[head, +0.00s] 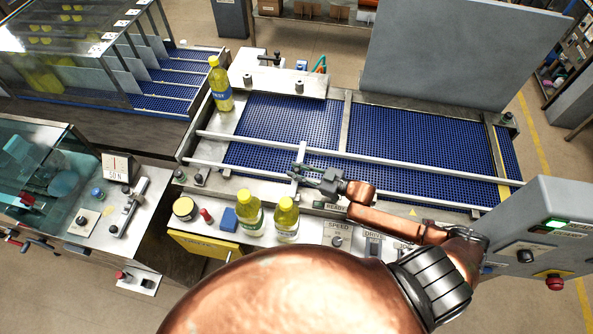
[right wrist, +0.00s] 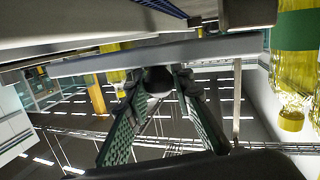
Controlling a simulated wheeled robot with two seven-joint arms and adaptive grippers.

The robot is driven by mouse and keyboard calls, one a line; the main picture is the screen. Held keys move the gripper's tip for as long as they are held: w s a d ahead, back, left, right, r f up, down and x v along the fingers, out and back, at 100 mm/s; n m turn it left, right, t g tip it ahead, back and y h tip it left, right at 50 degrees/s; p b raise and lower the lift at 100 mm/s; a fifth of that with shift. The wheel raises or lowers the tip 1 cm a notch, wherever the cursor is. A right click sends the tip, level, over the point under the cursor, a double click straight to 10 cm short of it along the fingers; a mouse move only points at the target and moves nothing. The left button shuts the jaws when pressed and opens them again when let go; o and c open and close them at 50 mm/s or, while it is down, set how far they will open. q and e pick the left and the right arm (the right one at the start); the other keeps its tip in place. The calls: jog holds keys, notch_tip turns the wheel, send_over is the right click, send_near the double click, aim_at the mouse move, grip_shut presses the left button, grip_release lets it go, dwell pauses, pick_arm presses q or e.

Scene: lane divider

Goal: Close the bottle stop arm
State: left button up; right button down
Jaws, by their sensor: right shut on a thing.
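The bottle stop arm (head: 296,181) is a short light bar at the near rail of the blue conveyor in the head view. It lies across the near guide rail, pointing toward the belt. My right gripper (head: 306,174) reaches it from the right, its fingers at the bar. In the right wrist view the two green-padded fingers (right wrist: 160,105) have a dark round knob (right wrist: 158,80) between their tips, below a grey bar (right wrist: 225,50). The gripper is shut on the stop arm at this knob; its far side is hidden. My left gripper is in neither view.
A yellow bottle (head: 219,86) stands at the belt's left end. The belt (head: 390,135) is otherwise clear.

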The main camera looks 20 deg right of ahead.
jog(key=shift+d+f, duration=0.1)
jog(key=shift+f, duration=0.05)
jog(key=c, duration=1.7)
grip_release()
jog(key=shift+o, duration=0.2)
